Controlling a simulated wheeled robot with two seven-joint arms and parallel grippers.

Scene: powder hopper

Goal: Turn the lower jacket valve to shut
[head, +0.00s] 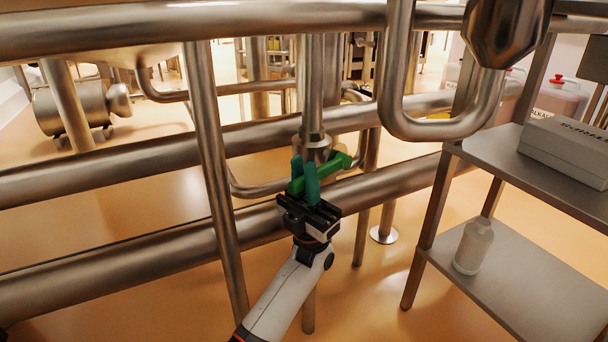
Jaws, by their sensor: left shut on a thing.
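The lower jacket valve shows as a bright green lever handle (328,172) at the foot of a vertical steel pipe (312,95), in the middle of the head view. The lever slants, its far end up to the right. My left gripper (305,180), with dark teal fingers, is shut on the lever near its left end, one finger on each side. The fingers and the black gripper body hide part of the lever and the valve below it. My right gripper is not in the head view.
Thick horizontal steel pipes (100,173) run across behind and beside the arm. A slanted pipe (215,175) stands left of it, and a U-shaped pipe (440,128) hangs to the right. A steel shelf rack (510,280) at right holds a white bottle (473,246) and a grey box (568,150).

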